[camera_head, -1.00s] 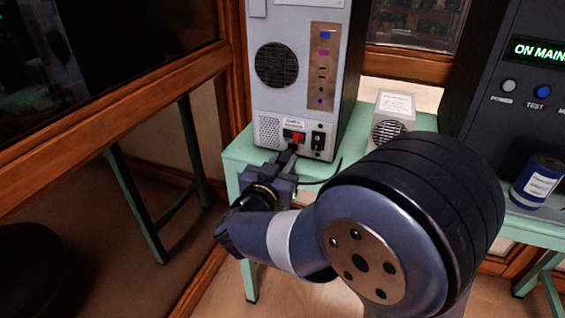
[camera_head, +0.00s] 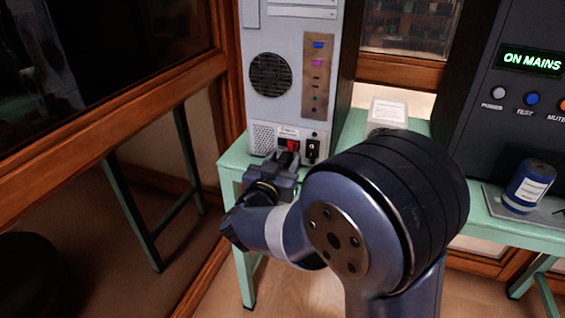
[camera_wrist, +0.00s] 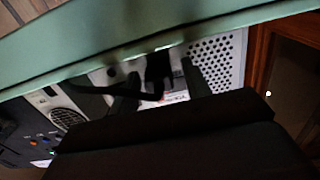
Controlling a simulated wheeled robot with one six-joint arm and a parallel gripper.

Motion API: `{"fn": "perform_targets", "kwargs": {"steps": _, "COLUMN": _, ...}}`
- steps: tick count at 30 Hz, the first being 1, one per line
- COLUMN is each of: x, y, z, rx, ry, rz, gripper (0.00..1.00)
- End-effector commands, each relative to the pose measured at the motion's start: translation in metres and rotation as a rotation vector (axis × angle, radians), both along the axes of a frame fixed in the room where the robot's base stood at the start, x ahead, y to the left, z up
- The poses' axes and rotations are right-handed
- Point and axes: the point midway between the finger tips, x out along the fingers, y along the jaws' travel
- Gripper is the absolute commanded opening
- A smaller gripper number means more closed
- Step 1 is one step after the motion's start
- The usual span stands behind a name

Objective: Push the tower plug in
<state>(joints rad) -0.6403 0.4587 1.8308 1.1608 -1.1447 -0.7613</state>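The tower (camera_head: 262,108) is a grey computer case with its back panel facing me, standing on a green bench. Low on the panel are a red switch (camera_head: 292,144) and a black rocker switch (camera_head: 313,148). My gripper (camera_head: 287,161) is right at the panel below the red switch and hides the plug in the head view. In the wrist view the black plug (camera_wrist: 158,66) is at the panel, its cable (camera_wrist: 105,87) running left. My fingers stand on either side of it with gaps, so my gripper (camera_wrist: 160,84) looks open. How deep the plug sits cannot be told.
The green bench (camera_head: 232,160) has its edge just under my gripper. A small white box (camera_head: 388,112) stands right of the tower. Further right are a dark unit reading "ON MAINS" (camera_head: 530,60) and a blue can (camera_head: 530,186). A wood-framed glass panel (camera_head: 110,105) is at left.

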Motion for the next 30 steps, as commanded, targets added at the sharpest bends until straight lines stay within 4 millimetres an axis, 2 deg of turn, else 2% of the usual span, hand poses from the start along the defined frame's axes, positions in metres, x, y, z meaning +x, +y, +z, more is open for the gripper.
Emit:
{"fn": "perform_targets", "kwargs": {"steps": 9, "x": -0.007, "y": 0.003, "z": 0.0, "rx": 0.0, "ry": 0.002, "rz": 0.002, "gripper": 0.45}}
{"fn": "perform_targets", "kwargs": {"steps": 21, "x": -0.074, "y": 0.028, "z": 0.001, "rx": -0.001, "ry": 0.001, "rz": 0.005, "gripper": 0.45}}
{"fn": "perform_targets", "kwargs": {"steps": 30, "x": -0.1, "y": 0.036, "z": 0.0, "rx": 0.0, "ry": 0.001, "rz": 0.001, "gripper": 0.45}}
